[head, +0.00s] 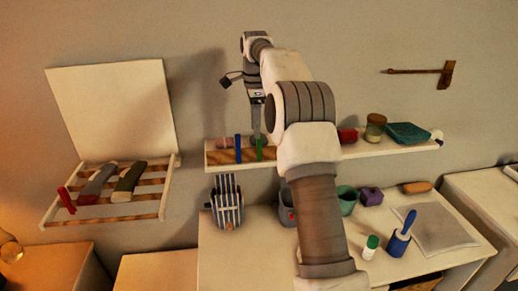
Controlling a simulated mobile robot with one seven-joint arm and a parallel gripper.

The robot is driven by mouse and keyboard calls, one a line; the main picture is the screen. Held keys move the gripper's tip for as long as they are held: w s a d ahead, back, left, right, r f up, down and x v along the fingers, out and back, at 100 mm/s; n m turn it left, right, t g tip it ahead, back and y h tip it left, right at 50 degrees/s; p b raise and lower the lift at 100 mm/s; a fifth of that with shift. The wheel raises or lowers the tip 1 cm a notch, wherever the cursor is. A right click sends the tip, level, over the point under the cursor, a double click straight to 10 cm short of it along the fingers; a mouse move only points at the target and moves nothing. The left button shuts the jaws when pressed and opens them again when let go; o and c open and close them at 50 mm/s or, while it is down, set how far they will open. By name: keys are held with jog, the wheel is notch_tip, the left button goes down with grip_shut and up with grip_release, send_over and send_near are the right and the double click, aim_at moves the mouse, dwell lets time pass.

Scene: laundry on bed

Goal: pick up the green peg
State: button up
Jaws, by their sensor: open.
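The green peg (259,152) is a thin upright green piece at the front edge of the wall shelf (290,158), toward its left end. A similar blue peg (238,148) stands a little to its left. My gripper (256,134) is open and points down at the shelf, very close to the green peg's top. Its fingers are small and dark in this view, and I cannot tell whether they touch the peg or stand around it.
My arm hides the shelf's middle. A pink item (224,143) lies left of the blue peg. A red item (347,135), a jar (375,127) and a teal cloth (408,133) sit on the right. Below is a table (250,262) with several items; a rack (110,217) is left.

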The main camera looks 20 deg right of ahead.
aim_at(259, 147)
notch_tip(259, 147, down, 3)
jog(key=shift+f, duration=0.1)
jog(key=f, duration=0.2)
jog(key=d+f+p, duration=0.1)
jog(key=f, duration=0.1)
jog(key=shift+f, duration=0.75)
grip_shut()
